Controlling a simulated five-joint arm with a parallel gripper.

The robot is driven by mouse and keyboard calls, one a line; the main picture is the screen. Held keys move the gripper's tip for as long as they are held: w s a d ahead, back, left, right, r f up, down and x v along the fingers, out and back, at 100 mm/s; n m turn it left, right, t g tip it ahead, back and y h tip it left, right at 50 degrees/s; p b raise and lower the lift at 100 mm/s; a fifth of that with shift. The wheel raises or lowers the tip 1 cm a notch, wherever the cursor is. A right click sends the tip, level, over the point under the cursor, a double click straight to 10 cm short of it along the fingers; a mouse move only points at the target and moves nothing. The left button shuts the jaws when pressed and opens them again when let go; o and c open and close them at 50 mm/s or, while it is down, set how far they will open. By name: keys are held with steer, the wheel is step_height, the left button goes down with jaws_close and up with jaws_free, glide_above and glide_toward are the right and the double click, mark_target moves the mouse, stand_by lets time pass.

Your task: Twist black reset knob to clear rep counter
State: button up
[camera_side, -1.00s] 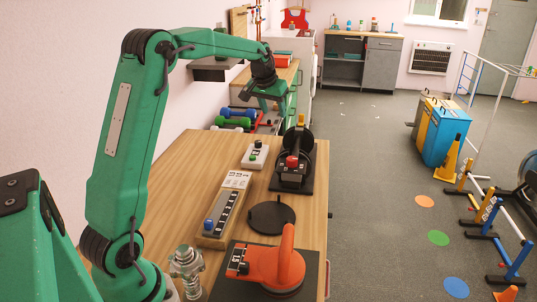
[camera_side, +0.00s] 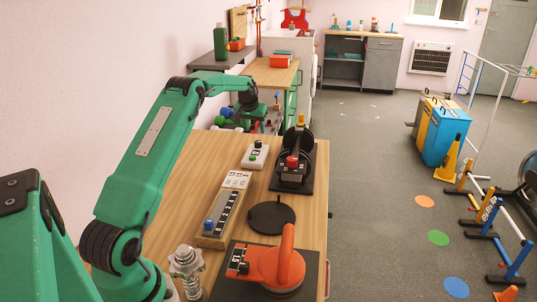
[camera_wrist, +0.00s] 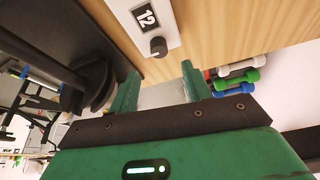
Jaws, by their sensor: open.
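The black reset knob (camera_wrist: 158,47) stands on the end of a white counter box (camera_wrist: 178,30), beside a panel reading 12 (camera_wrist: 146,17). In the side view the white counter box (camera_side: 247,163) lies on the wooden table, left of the black plate machine. My gripper (camera_wrist: 158,82) is open in the wrist view, its two green fingers spread with nothing between them. The knob appears just beyond the gap between the fingertips, apart from both. In the side view my gripper (camera_side: 248,112) is beyond the far end of the box; its fingertips are hard to make out there.
The black plate machine (camera_side: 294,176) stands close right of the box. Its black parts also fill the left of the wrist view (camera_wrist: 50,40). Dumbbells (camera_wrist: 240,75) lie beyond the table. A slider board (camera_side: 228,205) and orange kettlebell-shaped device (camera_side: 275,268) stand nearer.

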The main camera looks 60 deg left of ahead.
mark_target(258, 142)
steer(key=shift+f, duration=0.15)
steer(key=shift+x, duration=3.75)
steer(key=c, duration=1)
